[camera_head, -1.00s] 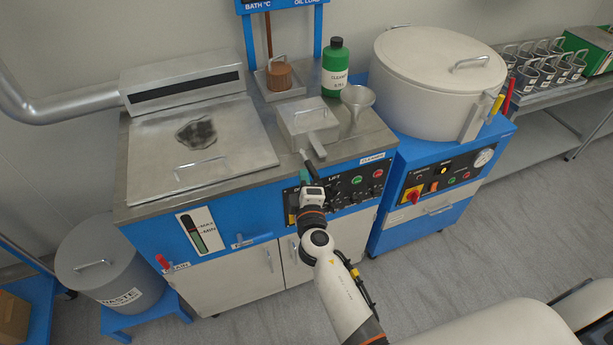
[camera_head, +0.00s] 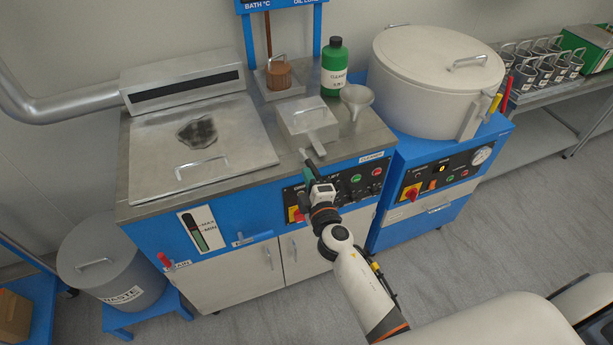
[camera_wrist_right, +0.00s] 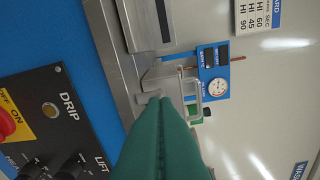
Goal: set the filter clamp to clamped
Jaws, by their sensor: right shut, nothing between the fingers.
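My right gripper (camera_head: 309,164) is shut and empty, with green fingers, in front of the blue machine's upper edge. In the right wrist view its fingers (camera_wrist_right: 163,105) are pressed together and cover part of the metal box behind. The box (camera_head: 308,117) has a loop handle on top and a narrow piece (camera_head: 318,145) reaching forward, close to the fingertips; whether they touch I cannot tell. No part is readable as the filter clamp. My left gripper is out of view.
A control panel (camera_head: 355,183) with buttons lies beside my right gripper. A green bottle (camera_head: 334,68), a funnel (camera_head: 357,98) and a lidded bath (camera_head: 201,158) are on the machine. A white round vessel (camera_head: 425,85) stands to the right, a waste drum (camera_head: 112,265) to the left.

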